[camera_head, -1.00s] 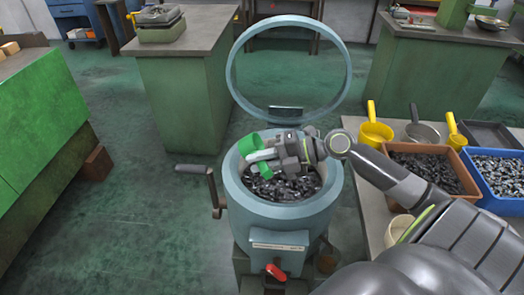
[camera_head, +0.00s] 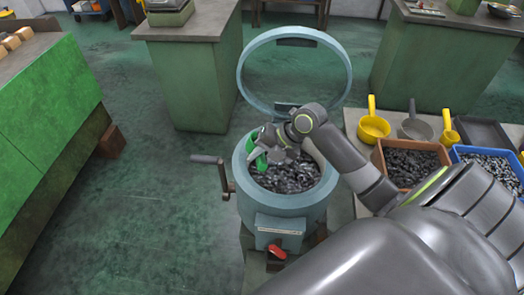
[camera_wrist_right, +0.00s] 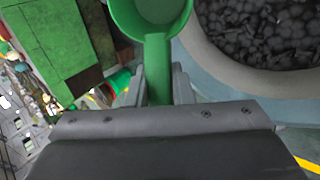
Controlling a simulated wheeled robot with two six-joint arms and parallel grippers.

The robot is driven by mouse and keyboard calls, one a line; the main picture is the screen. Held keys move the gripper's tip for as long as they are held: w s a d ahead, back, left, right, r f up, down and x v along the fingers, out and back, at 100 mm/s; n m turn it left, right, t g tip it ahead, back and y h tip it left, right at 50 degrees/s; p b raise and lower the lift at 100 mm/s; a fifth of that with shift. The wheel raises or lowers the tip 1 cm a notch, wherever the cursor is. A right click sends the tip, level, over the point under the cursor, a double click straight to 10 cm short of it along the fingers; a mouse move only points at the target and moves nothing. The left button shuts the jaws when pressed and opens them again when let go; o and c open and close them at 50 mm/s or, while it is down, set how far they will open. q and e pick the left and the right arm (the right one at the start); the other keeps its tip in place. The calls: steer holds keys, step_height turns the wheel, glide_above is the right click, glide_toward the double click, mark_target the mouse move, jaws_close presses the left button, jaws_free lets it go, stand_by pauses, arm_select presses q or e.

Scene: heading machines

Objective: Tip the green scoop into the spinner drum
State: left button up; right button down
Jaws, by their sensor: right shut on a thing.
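The spinner drum (camera_head: 312,205) is a blue-grey round tub with its ring-shaped lid (camera_head: 342,95) raised behind it. Dark small metal parts (camera_head: 292,180) lie inside. My right gripper (camera_head: 272,153) is over the left back part of the drum's mouth, shut on the handle of the green scoop (camera_head: 261,163). The scoop is tilted and partly hidden by the gripper. In the right wrist view the scoop's handle (camera_wrist_right: 158,70) runs between the fingers. The visible bowl (camera_wrist_right: 150,12) is plain green, with no parts seen in it. The drum's rim (camera_wrist_right: 235,65) is beside it.
A crank handle (camera_head: 208,160) sticks out left of the drum. On the right bench are a yellow scoop (camera_head: 373,127), a grey scoop (camera_head: 415,127), an orange bin (camera_head: 380,160) and a blue bin (camera_head: 456,154) of metal parts.

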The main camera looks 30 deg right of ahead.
steer(key=shift+w+a+h, duration=0.15)
steer(key=shift+a+h, duration=0.05)
steer(key=shift+h, duration=0.1)
steer(key=shift+w+a+r+g+h+p, duration=0.1)
steer(key=shift+r+g+h+p, duration=0.8)
steer(key=shift+p, duration=0.15)
steer(key=shift+r+g+h+p, duration=0.3)
steer(key=shift+g+h+p, duration=0.1)
steer(key=shift+h, duration=0.2)
